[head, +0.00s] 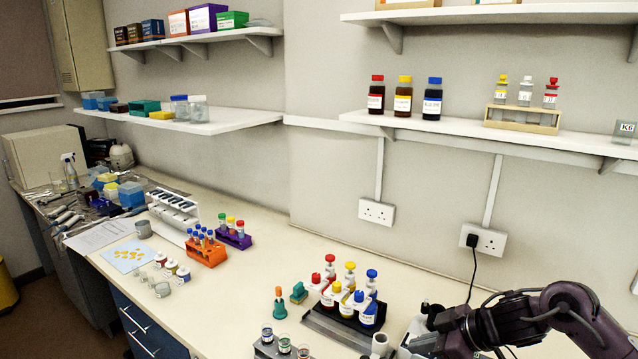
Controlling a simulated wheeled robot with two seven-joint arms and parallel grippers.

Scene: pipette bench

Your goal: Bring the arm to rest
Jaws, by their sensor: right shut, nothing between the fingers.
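My right arm comes in from the right edge, and its right gripper (412,338) is low in the picture, over the front right of the bench. It is shut and holds nothing. It is just right of the black rack (345,322) with red, yellow and blue capped bottles. The fingertips are small and partly cut off by the bottom edge, and I cannot tell whether they touch anything. My left gripper is not in view.
An orange tube rack (207,254) and a purple tube rack (236,239) stand mid-bench. Small vials (284,343) stand at the bottom edge. Wall shelves (480,133) hold bottles above.

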